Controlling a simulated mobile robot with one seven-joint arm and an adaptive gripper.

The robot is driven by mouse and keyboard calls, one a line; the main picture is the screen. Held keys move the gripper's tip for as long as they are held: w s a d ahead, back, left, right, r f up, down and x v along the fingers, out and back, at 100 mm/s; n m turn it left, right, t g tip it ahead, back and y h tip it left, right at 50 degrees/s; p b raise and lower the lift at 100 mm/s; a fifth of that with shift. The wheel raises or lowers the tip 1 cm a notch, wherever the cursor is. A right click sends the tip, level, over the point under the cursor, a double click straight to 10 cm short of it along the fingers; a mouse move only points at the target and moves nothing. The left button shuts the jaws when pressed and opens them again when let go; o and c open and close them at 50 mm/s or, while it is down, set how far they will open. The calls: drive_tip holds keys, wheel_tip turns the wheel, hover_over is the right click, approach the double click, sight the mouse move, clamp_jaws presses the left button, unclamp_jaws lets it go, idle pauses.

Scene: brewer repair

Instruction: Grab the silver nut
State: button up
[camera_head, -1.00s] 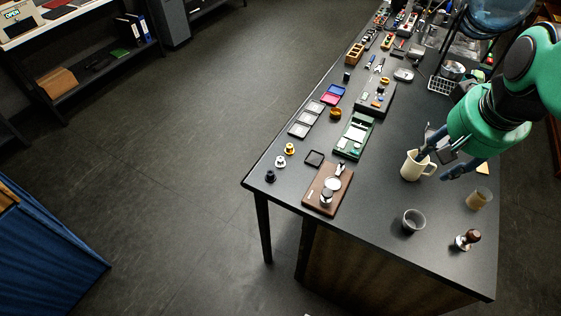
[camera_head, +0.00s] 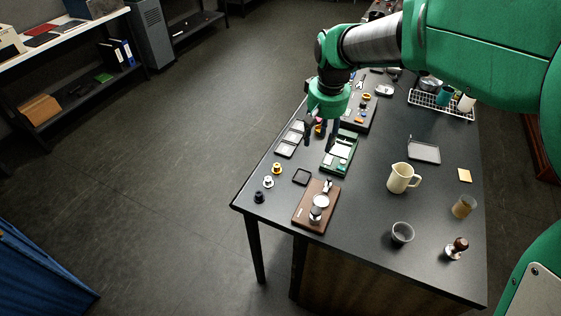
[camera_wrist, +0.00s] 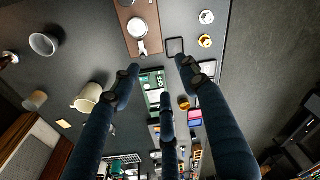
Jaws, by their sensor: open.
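The silver nut (camera_head: 268,182) stands on the black table near its left edge, between a gold nut (camera_head: 277,168) and a black nut (camera_head: 259,197). In the wrist view the silver nut (camera_wrist: 207,17) is at the upper right, above the gold one (camera_wrist: 205,41). My gripper (camera_head: 319,143) is open and empty, fingers pointing down above the green board (camera_head: 341,153), to the right of and behind the silver nut. Its spread dark blue fingers also fill the wrist view (camera_wrist: 158,75).
A brown wooden board (camera_head: 303,213) with metal parts and a small black square frame (camera_head: 301,177) lie near the nuts. A cream pitcher (camera_head: 402,178), a grey cup (camera_head: 402,233) and a tamper (camera_head: 457,248) stand to the right. The table's left edge is close to the nuts.

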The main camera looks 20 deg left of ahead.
drive_tip(key=s+a+f+n+g, duration=0.1)
drive_tip(key=a+f+n, duration=0.1)
drive_tip(key=a+f, duration=1.1)
drive_tip(key=a, duration=0.4)
drive_tip(key=shift+s+h+p, duration=0.15)
drive_tip(key=shift+h+p, duration=0.2)
drive_tip(key=shift+h, duration=0.05)
drive_tip(key=shift+a, duration=0.1)
hover_over(268, 178)
drive_tip(key=shift+s+f+b, duration=0.15)
drive_tip(key=shift+f+b, duration=0.3)
drive_tip(key=shift+f, duration=3.85)
drive_tip(key=shift+f+b, duration=0.4)
drive_tip(key=shift+f, duration=2.2)
clamp_jaws()
